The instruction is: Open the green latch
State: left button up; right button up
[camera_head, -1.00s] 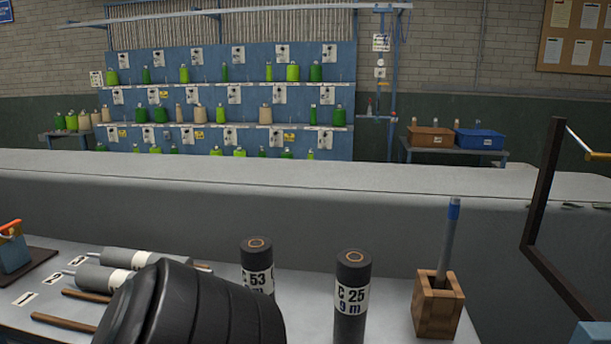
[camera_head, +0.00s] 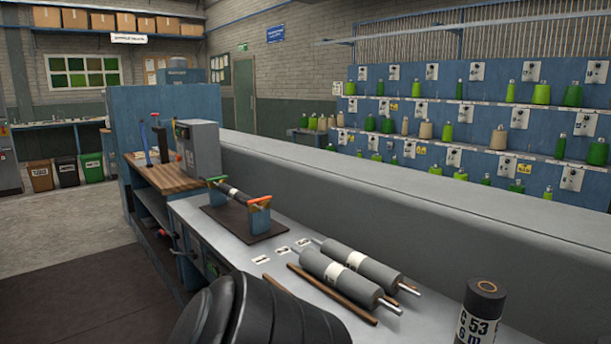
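The green latch (camera_head: 216,180) is a small green bar on top of the far blue post of a stand. The stand has a dark base plate (camera_head: 222,223) on the bench. An orange latch (camera_head: 259,201) tops the near blue post (camera_head: 258,220). Neither of my grippers is in view.
Two grey rollers (camera_head: 349,276) lie on the grey bench right of the stand, beside brown rods (camera_head: 332,294). A dark labelled cylinder (camera_head: 480,312) stands at the right. A grey machine box (camera_head: 199,148) stands behind the stand. A long grey barrier (camera_head: 340,190) runs behind the bench.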

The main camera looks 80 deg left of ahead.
aim_at(216, 178)
jog(key=u, duration=3.25)
jog(key=i+j+u, duration=0.3)
jog(key=i, duration=0.15)
jog(key=i+j+u, duration=0.15)
jog(key=i+u, duration=0.45)
jog(key=i, duration=1.2)
jog(key=i+j+z, duration=0.1)
jog(key=i+z, duration=0.3)
jog(key=i+j+z, duration=0.4)
jog(key=i, duration=0.15)
jog(key=i+j+z, duration=1)
jog(key=j+z, duration=0.25)
jog(key=j, duration=0.2)
